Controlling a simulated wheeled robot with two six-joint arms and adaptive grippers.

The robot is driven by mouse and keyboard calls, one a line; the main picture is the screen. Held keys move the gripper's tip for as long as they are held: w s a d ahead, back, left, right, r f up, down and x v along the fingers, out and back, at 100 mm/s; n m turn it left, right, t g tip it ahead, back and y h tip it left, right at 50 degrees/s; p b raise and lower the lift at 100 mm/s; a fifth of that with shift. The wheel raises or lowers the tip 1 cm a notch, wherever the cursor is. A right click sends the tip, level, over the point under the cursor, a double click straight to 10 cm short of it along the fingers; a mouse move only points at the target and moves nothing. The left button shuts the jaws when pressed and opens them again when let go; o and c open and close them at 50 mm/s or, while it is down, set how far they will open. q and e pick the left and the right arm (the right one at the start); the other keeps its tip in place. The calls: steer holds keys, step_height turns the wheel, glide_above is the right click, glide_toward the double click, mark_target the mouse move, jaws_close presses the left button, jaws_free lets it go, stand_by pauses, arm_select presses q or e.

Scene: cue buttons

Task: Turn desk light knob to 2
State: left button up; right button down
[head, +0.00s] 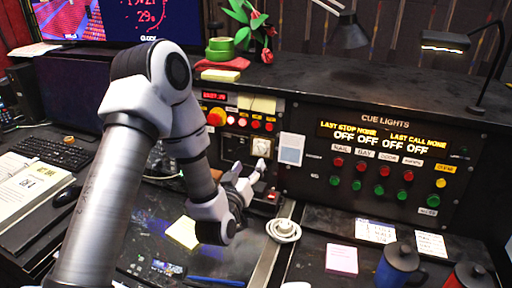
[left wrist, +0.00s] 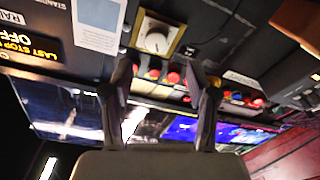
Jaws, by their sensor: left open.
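The desk light knob (head: 262,147) is a round white dial on a cream square plate on the black panel, left of the cue lights. It also shows in the left wrist view (left wrist: 156,40), just beyond the fingertips. My left gripper (head: 248,171) is open and empty, below and slightly left of the knob in the head view. In the left wrist view its two dark fingers (left wrist: 161,70) stand apart, and the knob appears between and above their tips, not touched. The setting on the dial is too small to read. My right gripper is not in view.
The cue lights panel (head: 385,165) has several red, green and yellow buttons. Red buttons (head: 255,124) sit above the knob. A white card (head: 291,149) is right of it. A white round object (head: 283,230), a blue mug (head: 398,266) and a pink note (head: 341,259) are lower down.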

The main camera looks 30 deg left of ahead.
mark_target(259, 151)
arm_select(q)
steer(key=x, duration=0.2)
steer(key=p+x, duration=0.1)
steer(key=x, duration=0.3)
steer(key=shift+w+d+p, duration=0.25)
steer(key=shift+p, duration=0.1)
steer(key=shift+w+a, duration=0.25)
steer(key=shift+w, duration=0.1)
steer(key=shift+d, duration=0.1)
jaws_close()
